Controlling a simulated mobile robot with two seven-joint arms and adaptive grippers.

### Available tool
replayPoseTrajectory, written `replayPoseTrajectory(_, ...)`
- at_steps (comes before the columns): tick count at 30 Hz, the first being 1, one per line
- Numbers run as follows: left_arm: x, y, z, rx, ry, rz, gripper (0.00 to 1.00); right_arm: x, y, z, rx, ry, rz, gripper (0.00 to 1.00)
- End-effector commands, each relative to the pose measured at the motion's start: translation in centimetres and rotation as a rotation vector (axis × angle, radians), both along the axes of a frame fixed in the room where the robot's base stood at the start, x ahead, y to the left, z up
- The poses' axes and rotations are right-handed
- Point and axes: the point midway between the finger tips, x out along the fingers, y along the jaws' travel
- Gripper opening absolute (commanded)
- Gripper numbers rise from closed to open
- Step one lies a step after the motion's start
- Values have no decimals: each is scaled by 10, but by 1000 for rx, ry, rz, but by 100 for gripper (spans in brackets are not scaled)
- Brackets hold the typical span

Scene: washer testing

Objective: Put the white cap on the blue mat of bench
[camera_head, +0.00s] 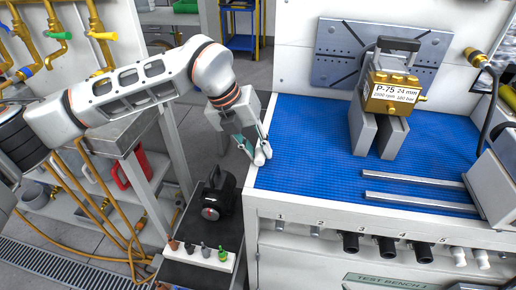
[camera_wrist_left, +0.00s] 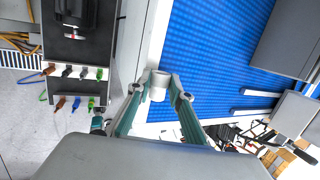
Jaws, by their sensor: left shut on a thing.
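My left gripper (camera_head: 257,154) is at the left edge of the bench, shut on the white cap (camera_head: 263,153). In the left wrist view the white cap (camera_wrist_left: 159,86) sits between the two fingertips of my left gripper (camera_wrist_left: 160,95), over the bench's white left rim. The blue mat (camera_head: 310,150) covers the bench top just to the right of the gripper; it also shows in the left wrist view (camera_wrist_left: 211,50). I cannot tell the exact height of the cap above the bench. My right gripper is in neither view.
A brass P-75 pump (camera_head: 393,92) stands on a grey block at the mat's back. Two metal rails (camera_head: 420,199) lie at the front right. A low cart (camera_head: 196,238) left of the bench holds a black device (camera_head: 213,196) and several small coloured fittings. The mat's left half is clear.

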Motion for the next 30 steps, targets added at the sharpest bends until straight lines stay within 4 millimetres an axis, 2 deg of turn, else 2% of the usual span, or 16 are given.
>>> replayPoseTrajectory(5,0,0,-1,0,0,0,0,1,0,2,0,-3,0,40)
replayPoseTrajectory(6,0,0,-2,0,0,0,25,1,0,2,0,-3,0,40)
replayPoseTrajectory(7,0,0,-2,0,0,0,33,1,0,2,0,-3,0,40)
replayPoseTrajectory(8,0,0,-2,0,0,0,37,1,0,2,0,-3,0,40)
replayPoseTrajectory(20,0,0,2,0,-1,0,37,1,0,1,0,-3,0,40)
replayPoseTrajectory(23,0,5,14,-1,-4,0,37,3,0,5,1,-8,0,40)
replayPoseTrajectory(30,-5,22,60,0,-8,3,37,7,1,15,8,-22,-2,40)
